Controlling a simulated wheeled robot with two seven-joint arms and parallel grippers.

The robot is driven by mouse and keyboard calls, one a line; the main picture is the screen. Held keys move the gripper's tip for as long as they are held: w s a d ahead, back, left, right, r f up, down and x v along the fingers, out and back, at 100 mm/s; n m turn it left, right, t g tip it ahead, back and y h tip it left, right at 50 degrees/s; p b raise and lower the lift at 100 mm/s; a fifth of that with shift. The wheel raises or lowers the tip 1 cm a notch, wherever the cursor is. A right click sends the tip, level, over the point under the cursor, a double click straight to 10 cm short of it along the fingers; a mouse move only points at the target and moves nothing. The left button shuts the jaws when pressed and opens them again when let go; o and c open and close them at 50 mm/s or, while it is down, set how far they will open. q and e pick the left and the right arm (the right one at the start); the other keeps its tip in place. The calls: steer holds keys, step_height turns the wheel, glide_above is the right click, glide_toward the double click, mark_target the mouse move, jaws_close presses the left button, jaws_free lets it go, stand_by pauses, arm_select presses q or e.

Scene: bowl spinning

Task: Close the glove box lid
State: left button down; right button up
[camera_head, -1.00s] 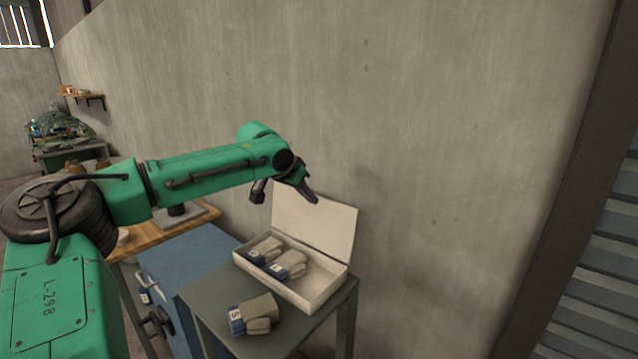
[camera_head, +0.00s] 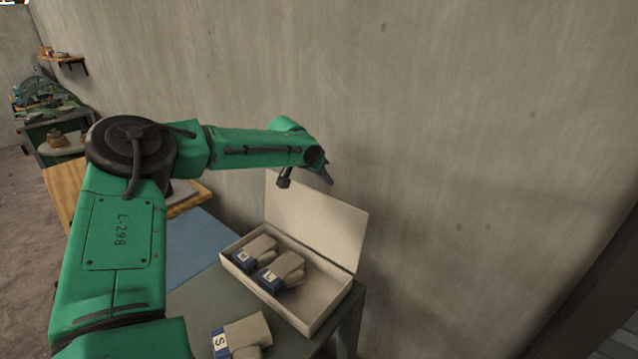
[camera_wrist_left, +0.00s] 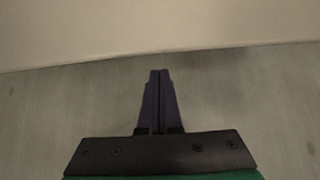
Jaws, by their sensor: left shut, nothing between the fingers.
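The glove box (camera_head: 322,325) is a white open-topped box on a grey table. Its lid (camera_head: 318,228) stands raised at the back, near the wall. Two gloves with blue cuffs, one glove (camera_head: 254,252) and another glove (camera_head: 282,271), lie inside at the left. My left gripper (camera_head: 327,177) is above the lid's top edge, near the wall. In the left wrist view its purple fingers (camera_wrist_left: 157,78) are together with nothing between them. A pale flat surface, probably the lid (camera_wrist_left: 130,35), fills the top of that view, just beyond the fingertips. My right gripper is not in view.
A third glove (camera_head: 243,335) lies on the grey table (camera_head: 195,298) left of the box. A blue surface (camera_head: 195,250) and a wooden bench (camera_head: 62,187) are further left. The concrete wall (camera_head: 450,120) stands close behind the box.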

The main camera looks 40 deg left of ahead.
mark_target(313, 215)
arm_select(q)
steer(key=s+p, duration=0.2)
steer(key=s, duration=0.1)
steer(key=shift+s+d+f, duration=0.1)
steer(key=shift+s+f, duration=0.05)
steer(key=shift+f, duration=0.4)
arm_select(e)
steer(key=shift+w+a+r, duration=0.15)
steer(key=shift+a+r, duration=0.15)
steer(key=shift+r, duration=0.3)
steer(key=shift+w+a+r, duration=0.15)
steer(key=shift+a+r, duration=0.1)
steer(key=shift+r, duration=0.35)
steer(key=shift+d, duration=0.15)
